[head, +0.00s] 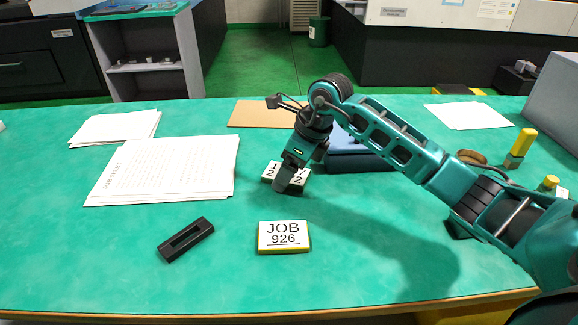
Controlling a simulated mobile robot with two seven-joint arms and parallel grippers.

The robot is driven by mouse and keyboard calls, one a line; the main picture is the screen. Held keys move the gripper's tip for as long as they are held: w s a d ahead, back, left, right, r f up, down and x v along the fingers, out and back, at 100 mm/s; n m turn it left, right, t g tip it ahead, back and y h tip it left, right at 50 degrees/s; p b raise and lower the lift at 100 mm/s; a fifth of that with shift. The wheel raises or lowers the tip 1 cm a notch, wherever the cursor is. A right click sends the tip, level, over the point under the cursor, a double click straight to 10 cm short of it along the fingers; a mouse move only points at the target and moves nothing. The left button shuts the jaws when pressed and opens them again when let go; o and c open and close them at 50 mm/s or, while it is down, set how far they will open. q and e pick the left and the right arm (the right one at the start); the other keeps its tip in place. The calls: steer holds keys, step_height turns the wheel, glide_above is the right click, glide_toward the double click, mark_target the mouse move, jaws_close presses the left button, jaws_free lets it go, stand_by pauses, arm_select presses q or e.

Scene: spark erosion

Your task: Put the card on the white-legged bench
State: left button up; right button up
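A white card with yellowish edges, printed "JOB 926" (284,236), lies flat on the green bench top (350,275) near the front middle. A second small white card (269,172) with partly hidden characters lies behind it. My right gripper (289,184) points down at this second card and covers its middle; I cannot tell whether its fingers hold it. My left gripper is not in view. A unit with a green top and pale grey sides (152,84) stands at the back left; no bench with clearly white legs can be made out.
A black slotted block (186,239) lies left of the JOB card. Paper stacks (165,172) lie at left, and a brown sheet (262,114) and dark blue case (355,157) behind my gripper. Yellow-topped items (520,146) stand at right. The front left is clear.

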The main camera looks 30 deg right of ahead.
steer(key=shift+o, duration=0.5)
steer(key=shift+r, duration=0.5)
steer(key=p+v, duration=0.2)
steer(key=v, duration=0.9)
steer(key=shift+r, duration=0.15)
steer(key=shift+s+d, duration=0.1)
